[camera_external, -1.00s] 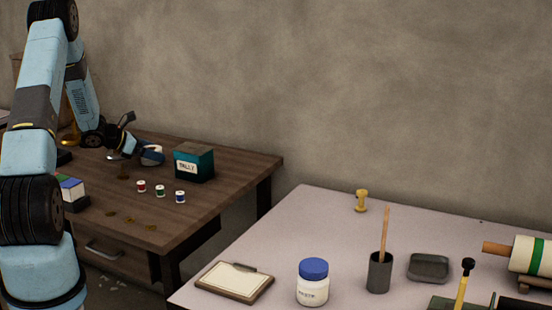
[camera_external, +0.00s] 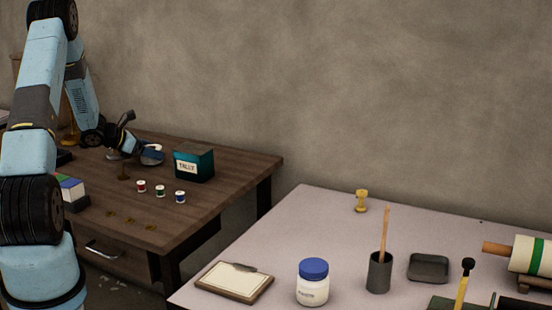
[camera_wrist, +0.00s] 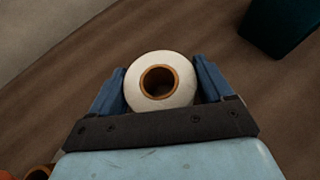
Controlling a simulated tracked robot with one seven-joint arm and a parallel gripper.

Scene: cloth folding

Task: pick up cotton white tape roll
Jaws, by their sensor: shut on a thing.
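The white tape roll (camera_wrist: 187,82) has a brown core and sits between the two blue fingers of my gripper (camera_wrist: 160,72) in the wrist view. The fingers press on its left and right sides, and its round end faces the camera. In the external view, my gripper (camera_external: 151,155) is low over the far part of the brown wooden table (camera_external: 215,200), left of the teal box. The roll cannot be made out clearly there. I cannot tell whether it still touches the table.
A teal labelled box (camera_external: 194,164) stands just right of my gripper; its dark side also shows in the wrist view (camera_wrist: 280,22). Several small spools, including a red one (camera_external: 141,187), and flat brass pieces (camera_external: 131,219) lie nearer the front. The wall is behind.

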